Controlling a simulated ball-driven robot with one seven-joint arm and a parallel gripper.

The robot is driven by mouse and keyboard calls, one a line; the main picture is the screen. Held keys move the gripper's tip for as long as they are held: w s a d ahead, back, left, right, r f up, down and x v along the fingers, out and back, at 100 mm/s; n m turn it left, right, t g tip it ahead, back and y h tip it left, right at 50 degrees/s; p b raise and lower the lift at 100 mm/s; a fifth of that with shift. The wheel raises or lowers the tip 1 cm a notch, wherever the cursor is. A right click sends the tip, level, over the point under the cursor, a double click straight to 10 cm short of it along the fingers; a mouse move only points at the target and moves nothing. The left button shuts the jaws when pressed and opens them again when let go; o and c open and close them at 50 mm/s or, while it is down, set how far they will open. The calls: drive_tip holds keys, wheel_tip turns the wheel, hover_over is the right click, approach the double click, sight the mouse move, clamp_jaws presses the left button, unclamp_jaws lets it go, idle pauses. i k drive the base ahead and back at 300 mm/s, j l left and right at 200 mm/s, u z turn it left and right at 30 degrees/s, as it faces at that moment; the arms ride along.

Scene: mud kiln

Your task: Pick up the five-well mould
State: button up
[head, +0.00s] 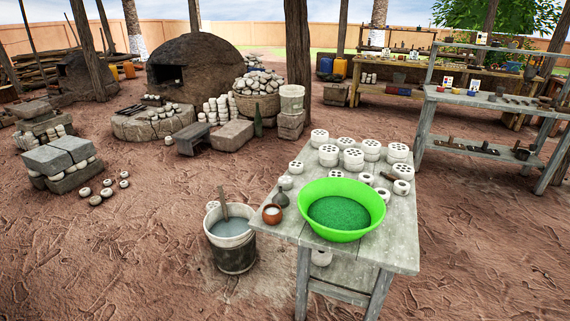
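Several white, round moulds with dark holes in their tops stand on the pale wooden table (398,235). They include a mould at the back left (319,137), a larger one near the middle (353,159), one on the right (398,152) and a smaller one at the right edge (401,187). Some appear stacked or close together. The wells are too small to count, so I cannot tell which is the five-well mould. My gripper is not in view.
A large green basin (340,212) with green grains covers the table's front middle. A brown pot (272,215) and a small dark flask (280,198) stand left of it. A bucket (232,238) stands on the ground left of the table. Open dirt lies in front.

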sight(286, 182)
drive_tip(key=i+u, duration=0.2)
drive_tip(key=i, duration=0.3)
drive_tip(key=i+l+u, duration=0.2)
drive_tip(key=i, duration=0.25)
drive_tip(key=i+l+u, duration=0.2)
drive_tip(key=i, duration=0.3)
drive_tip(key=i+l+u, duration=0.8)
drive_tip(key=i+l, duration=0.2)
